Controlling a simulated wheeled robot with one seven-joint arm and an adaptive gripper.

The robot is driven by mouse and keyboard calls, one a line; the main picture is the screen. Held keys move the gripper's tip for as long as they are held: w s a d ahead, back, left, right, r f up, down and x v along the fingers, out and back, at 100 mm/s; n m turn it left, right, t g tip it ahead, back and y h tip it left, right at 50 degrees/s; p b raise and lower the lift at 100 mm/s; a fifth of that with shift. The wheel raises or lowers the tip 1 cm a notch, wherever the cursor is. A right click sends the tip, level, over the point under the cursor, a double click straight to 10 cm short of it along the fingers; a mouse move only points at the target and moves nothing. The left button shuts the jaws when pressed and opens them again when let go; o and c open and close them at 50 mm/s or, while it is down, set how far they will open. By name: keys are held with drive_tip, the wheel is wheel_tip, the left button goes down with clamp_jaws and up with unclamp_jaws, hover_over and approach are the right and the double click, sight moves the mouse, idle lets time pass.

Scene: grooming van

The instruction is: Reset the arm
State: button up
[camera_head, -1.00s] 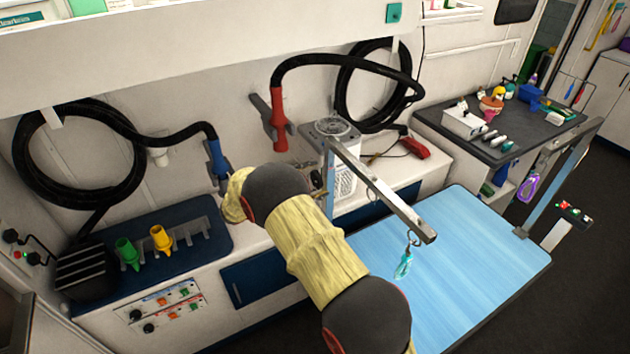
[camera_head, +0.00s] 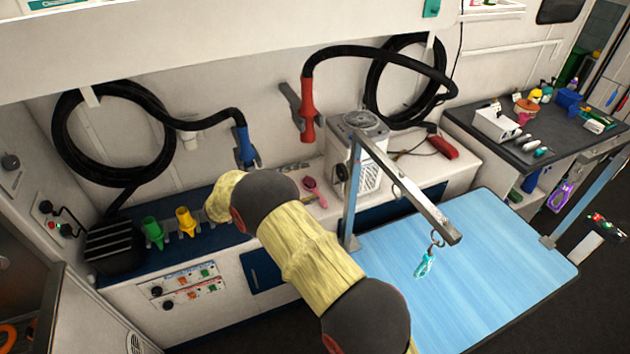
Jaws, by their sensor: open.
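My arm, in a yellow sleeve with dark joints, reaches up from the bottom middle of the head view. I cannot see any object held.
The blue grooming table (camera_head: 490,270) lies right of my arm, with a metal post and bar (camera_head: 405,190) above it. A turquoise loop (camera_head: 424,264) hangs from the bar. Blue (camera_head: 245,148) and red (camera_head: 307,122) hose nozzles hang on the wall. A dark-topped side counter (camera_head: 545,135) stands right.

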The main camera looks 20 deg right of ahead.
drive_tip(key=shift+a, duration=0.1)
idle(0.4)
drive_tip(key=s+f+n+y, duration=0.1)
drive_tip(key=s+f+y, duration=0.2)
drive_tip(key=f, duration=0.5)
drive_tip(key=s+a+f+g+y, duration=0.1)
drive_tip(key=s+g+y, duration=0.25)
drive_tip(key=s, duration=0.65)
drive_tip(key=s+a+r+m+t+y+b, duration=0.2)
drive_tip(key=s+r+m+t+y, duration=0.2)
drive_tip(key=s+r, duration=0.6)
drive_tip(key=s+a+r+m+t+y+b, duration=0.2)
drive_tip(key=s+r+m+t+y, duration=0.2)
drive_tip(key=s+r+y, duration=0.3)
drive_tip(key=shift+s+a+r+m, duration=0.2)
drive_tip(key=shift+s+r+m, duration=0.4)
drive_tip(key=shift+s+r, duration=2.1)
